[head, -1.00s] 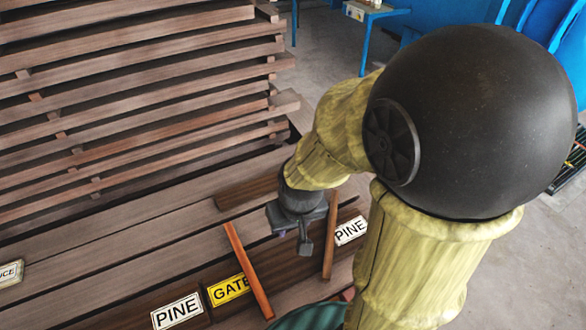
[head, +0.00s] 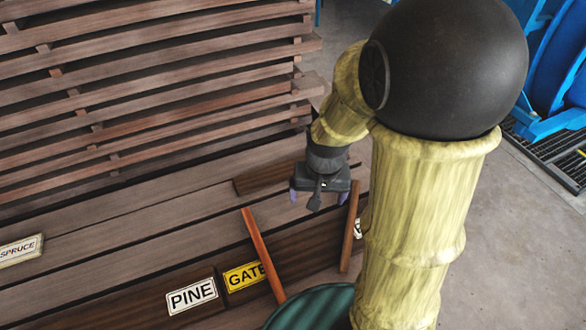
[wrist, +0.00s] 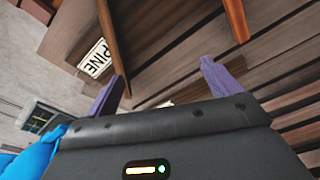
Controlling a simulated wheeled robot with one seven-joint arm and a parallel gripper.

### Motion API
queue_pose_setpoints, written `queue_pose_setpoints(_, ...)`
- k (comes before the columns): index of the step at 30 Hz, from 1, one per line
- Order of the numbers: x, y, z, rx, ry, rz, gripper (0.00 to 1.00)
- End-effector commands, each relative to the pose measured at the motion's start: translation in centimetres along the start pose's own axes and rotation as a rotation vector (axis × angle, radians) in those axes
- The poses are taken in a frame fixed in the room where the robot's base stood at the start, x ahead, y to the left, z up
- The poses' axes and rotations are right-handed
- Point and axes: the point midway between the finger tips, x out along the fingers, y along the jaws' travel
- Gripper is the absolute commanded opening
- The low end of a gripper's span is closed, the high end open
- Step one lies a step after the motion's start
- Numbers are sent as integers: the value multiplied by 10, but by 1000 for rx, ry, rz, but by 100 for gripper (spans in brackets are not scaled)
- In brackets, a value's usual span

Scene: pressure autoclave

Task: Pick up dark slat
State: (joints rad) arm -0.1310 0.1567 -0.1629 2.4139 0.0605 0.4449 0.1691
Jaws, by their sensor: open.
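A short dark brown slat (head: 262,179) lies on the grey-brown planks in the head view, just left of my gripper, in front of the big stack. Its right end is hidden behind the gripper. My gripper (head: 319,197) is open and empty, its purple fingers pointing down above the planks, between two reddish sticks. In the wrist view the purple fingers (wrist: 162,74) are wide apart with nothing held between them. I cannot tell the dark slat from the other boards in the wrist view.
A left reddish stick (head: 263,255) and a right one (head: 349,225) flank the gripper. A tall slatted wood stack (head: 150,75) stands behind. Open floor (head: 530,220) lies right.

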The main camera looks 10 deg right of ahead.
Motion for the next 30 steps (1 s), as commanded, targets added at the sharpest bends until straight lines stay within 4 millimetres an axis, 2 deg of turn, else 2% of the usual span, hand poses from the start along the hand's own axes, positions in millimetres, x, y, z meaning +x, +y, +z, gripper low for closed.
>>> queue_pose_setpoints(1,12,-2,-12,68,-31,20,89)
queue_pose_setpoints(9,57,-7,-71,471,-98,196,89)
queue_pose_setpoints(17,81,-30,-127,772,24,395,89)
queue_pose_setpoints(20,83,-50,-147,859,118,453,89)
queue_pose_setpoints(24,80,-93,-170,950,283,504,89)
queue_pose_setpoints(30,71,-160,-181,1015,493,504,89)
